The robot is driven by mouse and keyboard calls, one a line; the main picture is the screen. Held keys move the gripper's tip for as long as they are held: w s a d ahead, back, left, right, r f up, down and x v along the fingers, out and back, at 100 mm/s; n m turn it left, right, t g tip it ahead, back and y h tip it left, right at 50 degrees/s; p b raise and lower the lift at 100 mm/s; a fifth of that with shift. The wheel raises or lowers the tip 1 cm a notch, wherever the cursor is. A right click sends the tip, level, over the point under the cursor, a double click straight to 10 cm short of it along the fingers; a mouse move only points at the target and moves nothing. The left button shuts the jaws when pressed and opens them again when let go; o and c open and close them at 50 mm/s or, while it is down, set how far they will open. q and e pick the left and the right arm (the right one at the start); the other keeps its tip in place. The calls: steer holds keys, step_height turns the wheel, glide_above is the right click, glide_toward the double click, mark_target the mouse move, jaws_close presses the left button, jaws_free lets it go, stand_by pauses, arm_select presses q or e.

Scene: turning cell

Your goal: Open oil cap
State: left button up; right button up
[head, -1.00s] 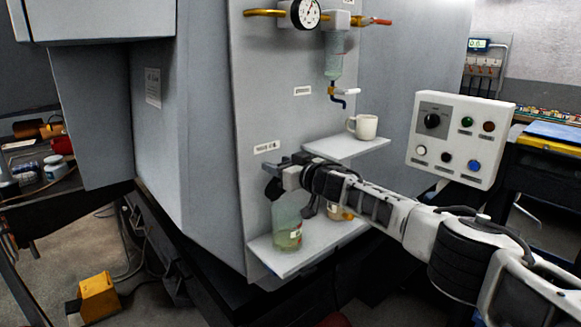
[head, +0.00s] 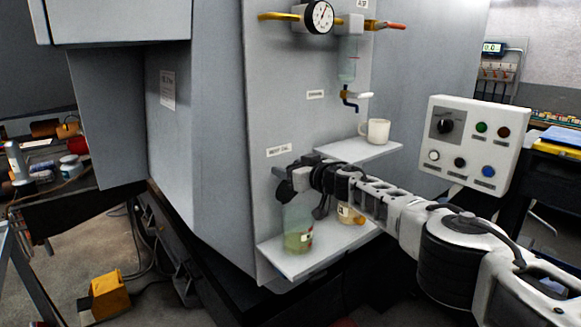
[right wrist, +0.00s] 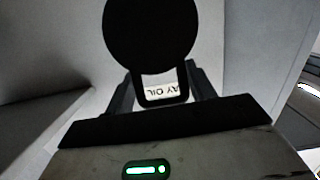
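The oil cap is a black disc with a square loop below it, large in the right wrist view (right wrist: 150,35). In the head view a small dark round shape (head: 284,191), probably this cap, sits just above a jar of greenish liquid (head: 298,238). My right gripper (head: 298,172) is at the cap, against the machine panel. In the right wrist view its fingers (right wrist: 160,92) flank the loop, one on each side; I cannot tell whether they press on it. Upside-down label letters ending in "AY OIL" show through the loop. My left gripper is out of view.
The jar stands on a white lower shelf (head: 296,268) beside a small yellowish container (head: 347,214). A white mug (head: 375,131) stands on the upper shelf (head: 350,151). A control box (head: 470,150) is at right. A gauge and pipes are above.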

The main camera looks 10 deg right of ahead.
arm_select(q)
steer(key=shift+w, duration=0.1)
arm_select(e)
steer(key=shift+w+d+f, duration=0.1)
steer(key=shift+d+f, duration=0.1)
steer(key=shift+a+r, duration=0.15)
steer(key=shift+r, duration=0.05)
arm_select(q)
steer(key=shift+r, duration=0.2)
arm_select(e)
steer(key=shift+s+d+r+p, duration=0.1)
steer(key=shift+s+d+p, duration=0.2)
steer(key=shift+p, duration=0.1)
arm_select(q)
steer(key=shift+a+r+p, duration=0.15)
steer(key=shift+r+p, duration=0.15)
steer(key=shift+p, duration=0.35)
arm_select(e)
steer(key=v, duration=1.5)
steer(key=shift+s, duration=0.15)
